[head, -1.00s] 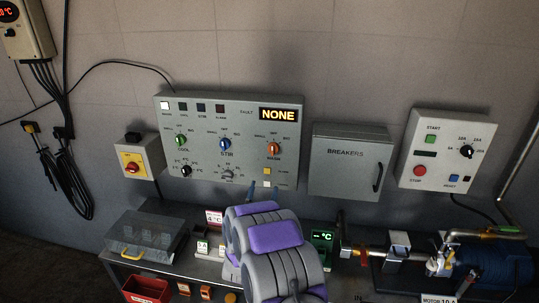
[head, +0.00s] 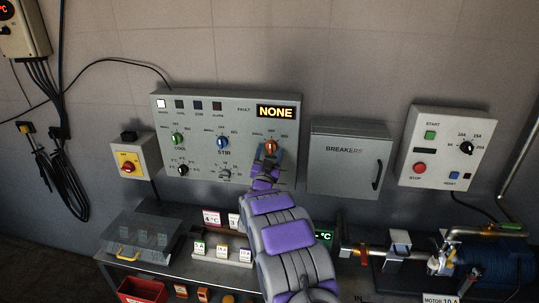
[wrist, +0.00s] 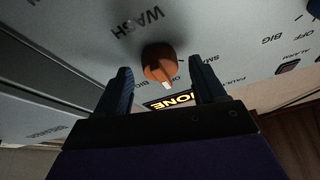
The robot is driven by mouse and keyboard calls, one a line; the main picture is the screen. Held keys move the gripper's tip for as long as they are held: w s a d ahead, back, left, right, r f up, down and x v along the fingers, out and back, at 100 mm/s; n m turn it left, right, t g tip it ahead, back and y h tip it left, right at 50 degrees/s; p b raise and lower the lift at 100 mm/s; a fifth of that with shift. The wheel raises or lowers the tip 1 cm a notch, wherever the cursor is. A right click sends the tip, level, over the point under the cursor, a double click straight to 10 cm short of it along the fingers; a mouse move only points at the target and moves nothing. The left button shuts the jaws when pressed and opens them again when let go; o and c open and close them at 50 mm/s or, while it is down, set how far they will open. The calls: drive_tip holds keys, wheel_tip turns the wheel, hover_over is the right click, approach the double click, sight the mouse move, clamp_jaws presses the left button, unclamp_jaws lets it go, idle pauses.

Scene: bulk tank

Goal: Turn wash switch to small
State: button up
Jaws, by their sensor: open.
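The wash switch is an orange knob (head: 270,146) at the right of the grey control panel (head: 193,139). In the wrist view the knob (wrist: 158,62) shows under the upside-down word WASH. Its white mark points down in that view, toward the panel display (head: 276,112), which reads NONE. The SMALL label is to the right of the knob there, partly hidden by a finger. My gripper (head: 266,155) is at the knob in the head view. In the wrist view my gripper (wrist: 162,80) is open, one finger on each side of the knob, with gaps showing.
The green cool knob (head: 178,139) and blue stir knob (head: 223,142) are left of the wash switch. The grey breakers box (head: 349,160) is close on the right. A bench with a clear-lidded box (head: 146,238) and small labelled cards is below. Pipes run at lower right.

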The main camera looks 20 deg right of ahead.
drive_tip(key=shift+w+d+r, duration=0.15)
drive_tip(key=shift+w, duration=0.1)
drive_tip(key=c, duration=1)
drive_tip(key=shift+c, duration=0.2)
drive_tip(key=shift+n+p, duration=0.45)
drive_tip(key=shift+n, duration=0.05)
drive_tip(key=n+y+p, duration=0.1)
drive_tip(key=n, duration=0.1)
drive_tip(key=n+t+y+p, duration=0.1)
drive_tip(key=n+p, duration=0.1)
drive_tip(key=n, duration=0.1)
drive_tip(key=shift+s+d+r+y+p, duration=0.1)
drive_tip(key=shift+d+y+p, duration=0.1)
drive_tip(key=shift+y+p, duration=0.15)
drive_tip(key=n+y+p, duration=0.1)
drive_tip(key=n+y, duration=0.1)
drive_tip(key=n, duration=0.1)
drive_tip(key=shift+n+t, duration=0.3)
drive_tip(key=shift+n, duration=0.1)
drive_tip(key=shift+s+r+n+y+p, duration=0.1)
drive_tip(key=shift+n+y+p, duration=0.55)
drive_tip(key=shift+n, duration=1.35)
drive_tip(key=shift+y, duration=0.4)
